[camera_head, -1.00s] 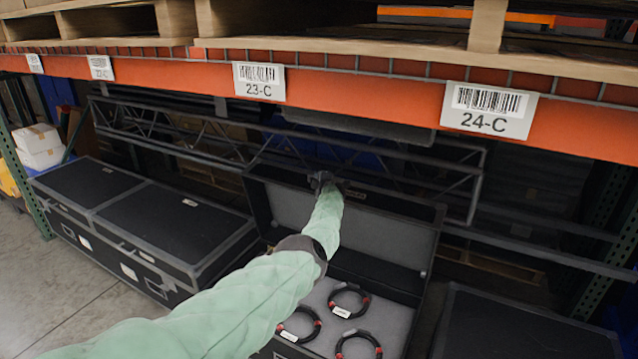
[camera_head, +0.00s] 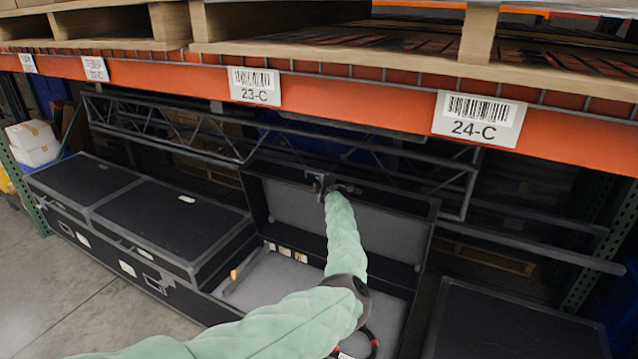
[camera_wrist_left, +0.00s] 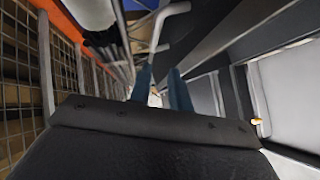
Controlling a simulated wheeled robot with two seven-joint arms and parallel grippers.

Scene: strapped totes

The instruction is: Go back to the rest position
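My left gripper (camera_head: 321,184) is up at the raised lid of the open black case (camera_head: 262,205), in front of the dark truss, at the end of my green-sleeved arm. In the left wrist view its two blue fingers (camera_wrist_left: 160,78) stand apart with nothing between them. In the head view my forearm crosses over the open case and hides much of its grey floor. Part of a black coiled cable with red bands (camera_head: 372,342) shows below my arm. My right gripper is in neither view.
An orange shelf beam (camera_head: 345,100) with labels 23-C and 24-C and wooden pallets (camera_head: 330,38) above it hang over the case. A dark truss (camera_head: 180,130) runs behind. Closed black cases stand left (camera_head: 165,225) and right (camera_head: 510,325). Bare floor lies at lower left.

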